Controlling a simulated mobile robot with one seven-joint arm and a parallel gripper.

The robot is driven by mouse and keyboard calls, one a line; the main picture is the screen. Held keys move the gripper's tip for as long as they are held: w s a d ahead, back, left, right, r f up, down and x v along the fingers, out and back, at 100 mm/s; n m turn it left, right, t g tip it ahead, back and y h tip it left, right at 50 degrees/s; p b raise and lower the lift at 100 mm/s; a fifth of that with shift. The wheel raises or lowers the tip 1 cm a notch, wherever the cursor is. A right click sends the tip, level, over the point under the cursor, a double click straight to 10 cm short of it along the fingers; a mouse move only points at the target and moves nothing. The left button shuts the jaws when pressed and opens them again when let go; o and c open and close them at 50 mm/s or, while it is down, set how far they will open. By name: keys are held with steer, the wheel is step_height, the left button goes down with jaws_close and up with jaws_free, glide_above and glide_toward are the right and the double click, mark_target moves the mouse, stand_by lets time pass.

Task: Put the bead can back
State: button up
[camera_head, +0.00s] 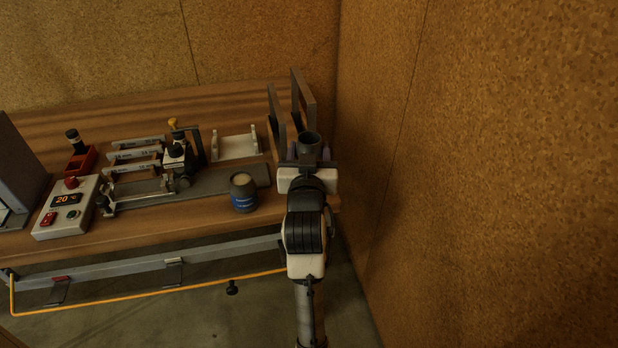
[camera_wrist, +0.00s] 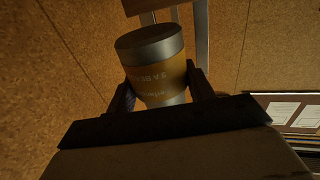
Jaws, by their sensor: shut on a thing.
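A can with a grey top (camera_head: 308,144) is between the fingers of my gripper (camera_head: 308,156), above the right end of the bench. In the wrist view, my gripper (camera_wrist: 160,92) is shut on this can (camera_wrist: 153,65), one finger on each side. The can has a yellow-orange label with pale lettering that I cannot read with certainty. It looks somewhat tilted in the wrist view. In the head view my fingers and wrist hide its lower part.
A grey upright frame (camera_head: 303,92) stands close behind the held can. A second can with a blue label (camera_head: 243,194) stands at the bench's front edge. A clamp fixture (camera_head: 178,158), white cradle (camera_head: 236,145) and control box (camera_head: 66,207) are left. A cork-like wall (camera_head: 460,170) is close right.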

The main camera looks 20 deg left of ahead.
step_height(320, 180, down, 8)
steer(key=shift+r, duration=0.25)
steer(key=shift+f, duration=0.1)
steer(key=o, duration=1.1)
steer(key=shift+c, duration=0.2)
steer(key=shift+s, duration=0.1)
